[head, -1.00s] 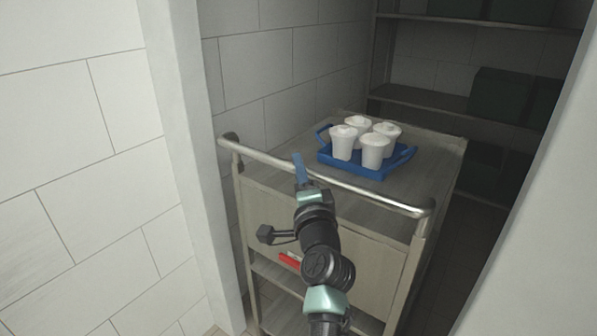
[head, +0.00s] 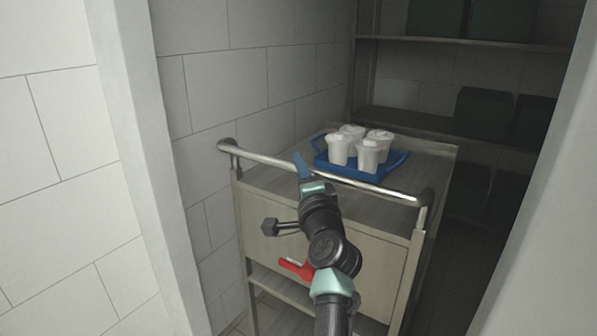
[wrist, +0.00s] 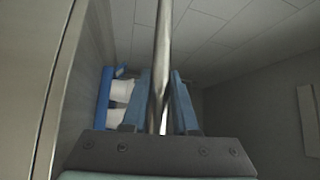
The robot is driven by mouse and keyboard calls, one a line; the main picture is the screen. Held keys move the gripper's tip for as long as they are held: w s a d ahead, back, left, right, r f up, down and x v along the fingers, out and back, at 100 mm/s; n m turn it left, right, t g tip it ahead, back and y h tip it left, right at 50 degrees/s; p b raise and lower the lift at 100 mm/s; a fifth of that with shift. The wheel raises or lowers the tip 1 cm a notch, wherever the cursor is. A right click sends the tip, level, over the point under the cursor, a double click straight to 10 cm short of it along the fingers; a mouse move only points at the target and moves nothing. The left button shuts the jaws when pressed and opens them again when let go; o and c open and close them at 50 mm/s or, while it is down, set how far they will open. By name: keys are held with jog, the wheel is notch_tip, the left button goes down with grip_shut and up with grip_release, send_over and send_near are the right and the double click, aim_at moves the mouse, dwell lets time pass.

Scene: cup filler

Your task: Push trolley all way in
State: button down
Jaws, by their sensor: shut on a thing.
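The trolley (head: 345,265) is a beige-grey cart with a metal push bar (head: 370,186) along its near side. It stands in the doorway of a small storeroom, its far end reaching inside. My gripper (head: 301,166) is shut on the push bar, left of its middle. In the wrist view the bar (wrist: 162,50) runs between the two blue fingers of my gripper (wrist: 160,105). A blue tray (head: 392,165) with several white lidded cups (head: 369,154) rests on the trolley's top; the cups stand upright.
A white door jamb (head: 150,170) is close on the left and a pale wall edge (head: 540,190) on the right. Metal shelves (head: 420,121) with dark green boxes (head: 483,112) stand at the back. A red object (head: 297,269) shows at the trolley's front. Dark floor shows right of the trolley.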

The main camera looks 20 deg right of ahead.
jog(key=shift+d+r, duration=0.2)
jog(key=c, duration=1)
grip_release()
jog(key=o, duration=0.3)
jog(key=shift+f, duration=0.15)
jog(key=shift+s+a+f, duration=0.1)
jog(key=shift+s+f, duration=0.05)
jog(key=shift+s, duration=0.25)
jog(key=s, duration=0.4)
jog(key=s+a+f+p, duration=0.1)
jog(key=s, duration=0.3)
jog(key=s+p, duration=0.1)
jog(key=s, duration=0.3)
jog(key=shift+a+f, duration=0.25)
jog(key=shift+a, duration=0.15)
jog(key=shift+w+r, duration=0.1)
